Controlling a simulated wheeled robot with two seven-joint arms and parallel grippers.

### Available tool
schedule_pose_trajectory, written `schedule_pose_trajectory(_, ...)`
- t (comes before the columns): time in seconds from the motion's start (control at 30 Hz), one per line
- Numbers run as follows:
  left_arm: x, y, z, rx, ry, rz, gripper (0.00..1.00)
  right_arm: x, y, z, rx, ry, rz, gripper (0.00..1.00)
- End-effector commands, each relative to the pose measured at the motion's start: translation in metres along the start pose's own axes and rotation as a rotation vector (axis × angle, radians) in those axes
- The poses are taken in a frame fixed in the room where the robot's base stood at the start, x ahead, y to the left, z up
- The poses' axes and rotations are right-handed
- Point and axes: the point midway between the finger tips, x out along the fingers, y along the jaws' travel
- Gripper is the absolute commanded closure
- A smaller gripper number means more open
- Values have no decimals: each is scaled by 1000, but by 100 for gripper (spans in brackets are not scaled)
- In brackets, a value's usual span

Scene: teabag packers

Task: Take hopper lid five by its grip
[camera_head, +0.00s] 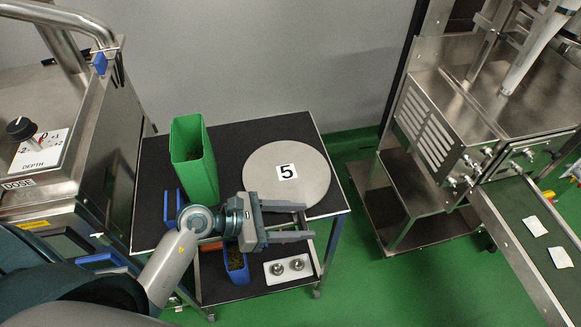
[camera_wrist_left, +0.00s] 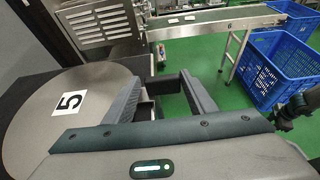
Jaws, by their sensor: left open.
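Hopper lid five (camera_head: 260,172) is a flat round grey metal disc with a white label "5", lying on the black top of a trolley (camera_head: 240,134). In the left wrist view the lid (camera_wrist_left: 35,125) is at the left, beside the gripper. My left gripper (camera_head: 305,221) is open and empty at the lid's lower edge, its fingers pointing right; the upper finger overlaps the lid in the picture. I cannot tell whether it touches.
A tall green container (camera_head: 194,160) stands left of the lid. A blue container (camera_head: 236,265) and a tray with metal knobs (camera_head: 290,268) are below. A machine with a conveyor (camera_head: 530,235) stands right. Blue crates (camera_wrist_left: 270,75) show in the wrist view.

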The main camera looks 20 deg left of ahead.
Motion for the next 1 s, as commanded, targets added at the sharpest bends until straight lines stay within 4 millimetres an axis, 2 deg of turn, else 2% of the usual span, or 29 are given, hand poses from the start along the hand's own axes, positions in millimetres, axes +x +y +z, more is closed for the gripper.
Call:
schedule_pose_trajectory(0.1, 4, -8, -3, -3, 2, -1, 48, 2, 2, -9, 0, 11, 2, 69)
schedule_pose_trajectory(0.23, 5, -10, -5, -4, 5, -2, 48, 2, 4, -11, -1, 12, 3, 69)
schedule_pose_trajectory(0.5, 5, -11, -6, -6, 7, -5, 48, -1, 0, 21, -2, -25, 0, 69)
schedule_pose_trajectory(0.6, 5, -11, -6, -6, 7, -6, 48, -1, -1, 22, -2, -26, -1, 69)
schedule_pose_trajectory(0.63, 5, -11, -6, -7, 8, -7, 51, 0, 0, 21, -2, -25, -1, 69)
schedule_pose_trajectory(0.8, 5, -11, -7, -7, 9, -6, 90, 1, 1, 10, -2, -12, 1, 69)
schedule_pose_trajectory(1.0, 5, -10, -6, -5, 8, -4, 90, 1, 2, 3, -1, -3, 1, 69)
